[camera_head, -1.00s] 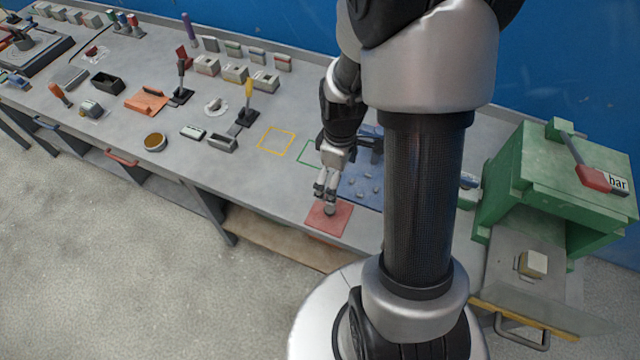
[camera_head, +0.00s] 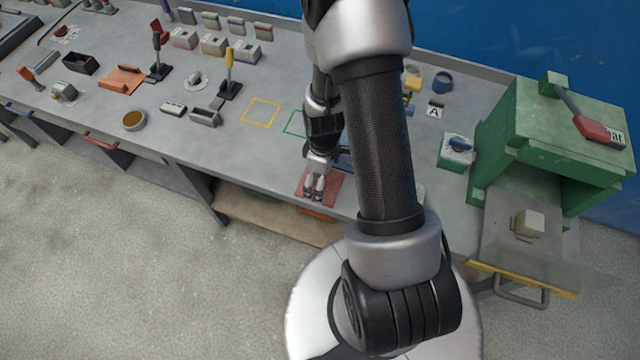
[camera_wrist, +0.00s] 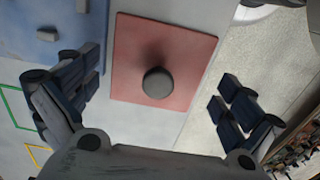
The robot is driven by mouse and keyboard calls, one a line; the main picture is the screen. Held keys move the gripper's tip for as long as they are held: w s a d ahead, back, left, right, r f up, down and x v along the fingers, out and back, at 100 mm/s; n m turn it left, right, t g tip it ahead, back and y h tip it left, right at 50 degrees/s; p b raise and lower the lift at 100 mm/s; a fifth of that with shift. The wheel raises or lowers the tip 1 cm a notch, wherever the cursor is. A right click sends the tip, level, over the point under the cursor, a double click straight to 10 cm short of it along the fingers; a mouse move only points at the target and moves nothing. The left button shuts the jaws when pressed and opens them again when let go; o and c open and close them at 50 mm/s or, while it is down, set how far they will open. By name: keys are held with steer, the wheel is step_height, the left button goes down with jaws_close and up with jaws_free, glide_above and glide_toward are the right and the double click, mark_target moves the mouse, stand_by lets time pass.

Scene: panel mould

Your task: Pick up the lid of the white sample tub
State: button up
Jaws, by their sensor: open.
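My gripper (camera_head: 315,190) is open over the red square mat (camera_head: 332,188) near the table's front edge. In the wrist view my gripper (camera_wrist: 158,80) has its fingers wide apart, with nothing between them in contact. A dark grey round piece (camera_wrist: 158,83) sits on the red mat (camera_wrist: 190,50), below the gap between the fingers and clear of both. I cannot tell whether this round piece is the lid. No white sample tub is clearly seen; my arm hides part of the table.
A blue mat (camera_wrist: 75,15) with grey pieces lies beside the red one. Yellow (camera_head: 261,112) and green (camera_head: 293,122) outlines mark bare table. A green press (camera_head: 560,140) with a red-handled lever stands at right. A round tin (camera_head: 134,120) and small blocks stand left.

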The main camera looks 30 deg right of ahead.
steer(key=shift+f, duration=0.75)
steer(key=shift+c, duration=0.4)
steer(key=shift+s, duration=0.1)
steer(key=c, duration=1.9)
